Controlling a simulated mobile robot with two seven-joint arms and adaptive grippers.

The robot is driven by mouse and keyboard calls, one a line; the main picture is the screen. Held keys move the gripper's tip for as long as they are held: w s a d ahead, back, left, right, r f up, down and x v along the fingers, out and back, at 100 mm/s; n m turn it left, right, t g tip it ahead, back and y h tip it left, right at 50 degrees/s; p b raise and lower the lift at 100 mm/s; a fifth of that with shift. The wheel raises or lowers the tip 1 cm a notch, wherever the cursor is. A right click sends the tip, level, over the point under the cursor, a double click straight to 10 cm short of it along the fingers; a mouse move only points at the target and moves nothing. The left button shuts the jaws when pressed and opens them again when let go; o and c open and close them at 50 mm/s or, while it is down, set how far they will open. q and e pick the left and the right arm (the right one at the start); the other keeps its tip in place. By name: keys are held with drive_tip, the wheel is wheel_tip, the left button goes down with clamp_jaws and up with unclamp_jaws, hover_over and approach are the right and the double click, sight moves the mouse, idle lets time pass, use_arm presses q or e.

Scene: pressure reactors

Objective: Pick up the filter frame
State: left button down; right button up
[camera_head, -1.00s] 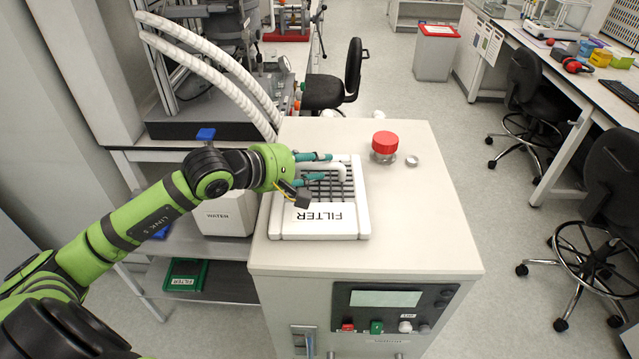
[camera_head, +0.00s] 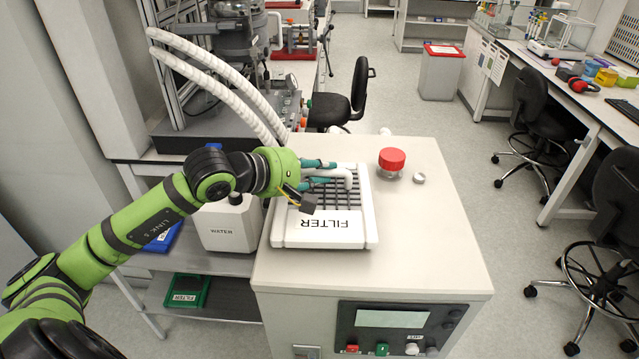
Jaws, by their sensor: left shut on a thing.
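The filter frame (camera_head: 320,235) is a white frame with a dark grille, a white handle and a FILTER label. It is at the left part of the white cabinet's top (camera_head: 420,255). My left gripper (camera_head: 326,172), with teal fingers, is shut on the frame's white handle from the left. The fingers partly cover the handle and grille. I cannot tell for sure whether the frame is clear of the surface beneath it. My right gripper is out of view.
A red-capped jar (camera_head: 391,163) and a small metal cap (camera_head: 418,178) stand right of the frame. A control panel (camera_head: 395,328) is on the cabinet's front. A white WATER container (camera_head: 228,226) and a green FILTER tray (camera_head: 188,290) sit on shelves at left. The cabinet's right side is clear.

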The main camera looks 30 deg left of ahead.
use_arm(q)
drive_tip(key=shift+s+d+r+b, duration=0.15)
drive_tip(key=shift+s+r+b, duration=0.1)
drive_tip(key=shift+r+b, duration=0.25)
drive_tip(key=shift+s+d+r+b, duration=0.2)
drive_tip(key=shift+r+b, duration=0.2)
drive_tip(key=shift+r, duration=0.15)
drive_tip(key=s+d+r+b, duration=0.1)
drive_tip(key=s, duration=0.1)
drive_tip(key=s+d+r+b, duration=0.1)
drive_tip(key=s+r+b, duration=0.1)
drive_tip(key=s, duration=0.1)
drive_tip(key=shift+s+d+r, duration=0.35)
drive_tip(key=shift+d+r, duration=0.05)
drive_tip(key=shift+s+d+r+b, duration=0.4)
drive_tip(key=shift+s+b, duration=0.2)
drive_tip(key=shift+b, duration=0.25)
drive_tip(key=shift+s+d+r+b, duration=0.25)
drive_tip(key=shift+s+r+b, duration=0.35)
drive_tip(key=shift+b, duration=0.2)
drive_tip(key=shift+s+d+r+b, duration=0.4)
drive_tip(key=shift+s+b, duration=0.25)
drive_tip(key=shift+b, duration=0.2)
